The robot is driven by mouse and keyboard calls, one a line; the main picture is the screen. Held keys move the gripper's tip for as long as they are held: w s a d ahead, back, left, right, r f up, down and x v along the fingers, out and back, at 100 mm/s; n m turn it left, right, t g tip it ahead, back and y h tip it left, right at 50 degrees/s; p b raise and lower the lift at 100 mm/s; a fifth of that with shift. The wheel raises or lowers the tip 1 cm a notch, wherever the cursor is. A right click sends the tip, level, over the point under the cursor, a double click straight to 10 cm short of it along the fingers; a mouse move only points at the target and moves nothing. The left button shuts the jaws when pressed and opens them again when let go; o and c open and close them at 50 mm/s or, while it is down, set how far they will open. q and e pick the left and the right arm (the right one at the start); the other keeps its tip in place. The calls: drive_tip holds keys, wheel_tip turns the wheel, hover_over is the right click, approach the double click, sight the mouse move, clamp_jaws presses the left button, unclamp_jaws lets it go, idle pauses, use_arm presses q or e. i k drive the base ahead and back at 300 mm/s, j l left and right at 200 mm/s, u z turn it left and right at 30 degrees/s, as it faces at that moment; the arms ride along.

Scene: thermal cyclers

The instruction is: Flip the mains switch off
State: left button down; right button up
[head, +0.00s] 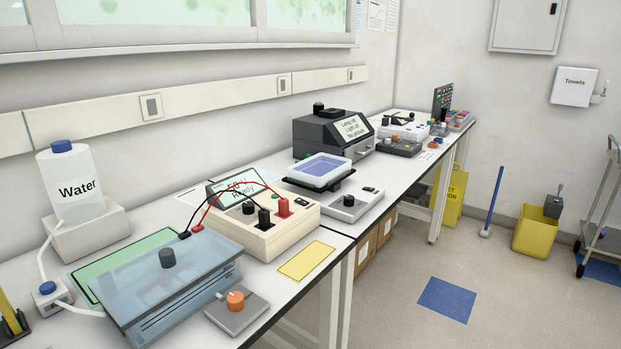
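No switch is labelled as mains at this size, so I cannot tell which one the task means. A beige power supply (285,238) stands mid-bench, with a lit display (238,188) partly covered by leads and ending in "Ready". A small dark part (298,188) on its top may be a switch; its position is too small to read. Red and black leads run from its sockets to a bluish clear-lidded tank (185,285). Wall plates (151,107) sit on the trunking behind. Neither of my grippers is in view.
A Water bottle (70,183) stands at the left. A grey plate with an orange knob (235,299) is at the front edge. A scale-like device with a blue-topped tray (318,170) and a dark instrument (325,136) stand farther along.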

sight(304, 203)
drive_tip(key=i+l+u, duration=0.15)
drive_tip(key=i+l, duration=0.8)
drive_tip(key=i, duration=0.1)
